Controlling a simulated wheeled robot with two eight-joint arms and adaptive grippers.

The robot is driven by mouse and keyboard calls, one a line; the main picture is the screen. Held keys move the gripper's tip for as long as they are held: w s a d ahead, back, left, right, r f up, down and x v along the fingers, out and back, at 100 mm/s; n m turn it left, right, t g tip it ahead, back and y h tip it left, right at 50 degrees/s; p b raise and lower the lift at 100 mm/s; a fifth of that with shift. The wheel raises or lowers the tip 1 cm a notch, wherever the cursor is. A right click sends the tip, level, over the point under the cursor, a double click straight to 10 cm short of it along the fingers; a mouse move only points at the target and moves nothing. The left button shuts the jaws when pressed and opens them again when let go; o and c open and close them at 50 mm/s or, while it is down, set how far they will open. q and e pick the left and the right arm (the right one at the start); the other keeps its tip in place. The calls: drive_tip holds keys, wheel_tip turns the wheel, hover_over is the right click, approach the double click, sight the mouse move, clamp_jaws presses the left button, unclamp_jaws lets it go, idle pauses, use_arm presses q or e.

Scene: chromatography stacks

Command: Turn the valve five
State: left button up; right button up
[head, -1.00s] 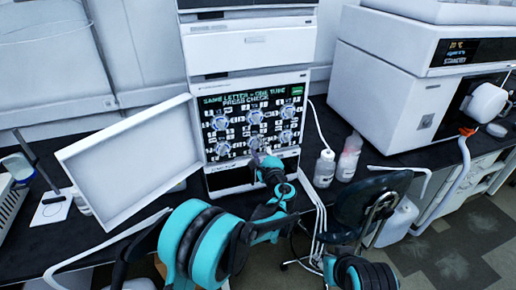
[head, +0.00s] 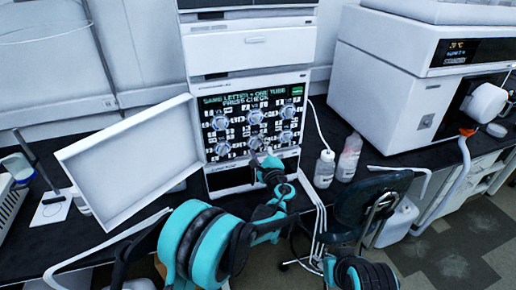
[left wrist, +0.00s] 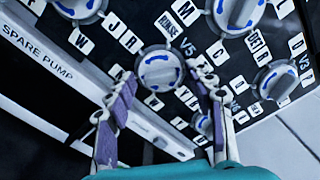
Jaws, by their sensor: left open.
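Valve five is a round grey knob with blue marks, labelled V5, in the lower middle of the black valve panel (head: 239,118). It shows in the left wrist view (left wrist: 158,68), ringed by letter tiles. In the head view the knob (head: 256,143) is partly covered by my left gripper (head: 262,158). In the left wrist view that gripper (left wrist: 164,84) is open, its two fingers on either side of the knob's near side. Whether they touch it, I cannot tell. The panel screen reads "SAME LETTER = ONE TUBE" and "PRESS CHECK". My right gripper is not in view.
Other similar knobs surround V5, including V3 (left wrist: 276,80) on the right. A white open door panel (head: 128,150) stands left of the stack. Two bottles (head: 324,168) (head: 349,158) and a white tube are to the right. A strip marked "SPARE PUMP" (left wrist: 60,68) lies beside the panel.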

use_arm(q)
drive_tip(key=v, duration=1.2)
drive_tip(key=s+a+n+g, duration=0.4)
drive_tip(key=s+a+n, duration=0.1)
drive_tip(key=a, duration=0.5)
drive_tip(key=s+a+n+g, duration=0.3)
drive_tip(key=s+a+n, duration=0.3)
drive_tip(key=a, duration=0.4)
drive_tip(key=s+f+n+g+h, duration=0.1)
drive_tip(key=s+n, duration=0.3)
drive_tip(key=s, duration=0.4)
drive_tip(key=s+a+f+n+g+h, duration=0.1)
drive_tip(key=s+f+n+h, duration=0.3)
drive_tip(key=s, duration=0.5)
drive_tip(key=shift+s+a+n+g+h, duration=0.15)
drive_tip(key=shift+s+n+g+h, duration=0.15)
drive_tip(key=shift+n+g, duration=0.35)
